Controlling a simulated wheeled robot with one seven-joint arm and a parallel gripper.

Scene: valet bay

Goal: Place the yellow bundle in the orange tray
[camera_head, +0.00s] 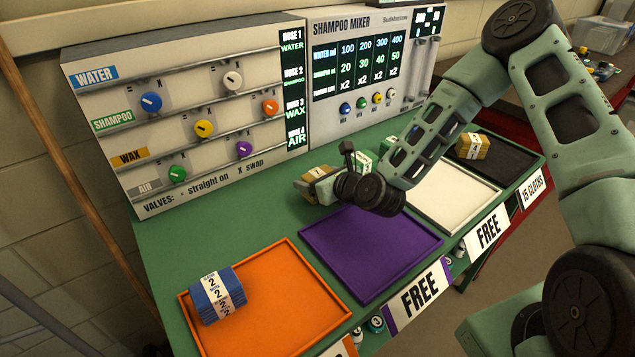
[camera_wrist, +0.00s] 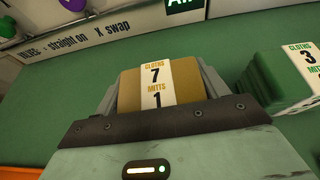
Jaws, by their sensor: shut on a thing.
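A yellow bundle (camera_wrist: 134,92) with a white band reading "CLOTHS 7 MITTS 1" sits between the fingers of my gripper (camera_wrist: 154,95) in the wrist view. In the head view the same bundle (camera_head: 308,184) shows at my gripper (camera_head: 318,185), behind the purple tray; my wrist hides part of it. My gripper is shut on this bundle. I cannot tell whether the bundle touches the green table. The orange tray (camera_head: 318,308) lies at the front left with a blue bundle (camera_head: 217,294) in its left part; its right part is bare.
An empty purple tray (camera_head: 370,250) lies right of the orange one, then a white tray (camera_head: 450,195). A dark tray (camera_head: 515,160) holds another yellow bundle (camera_head: 473,146). A green bundle (camera_wrist: 280,80) stands right of my gripper. The valve panel (camera_head: 190,110) stands behind.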

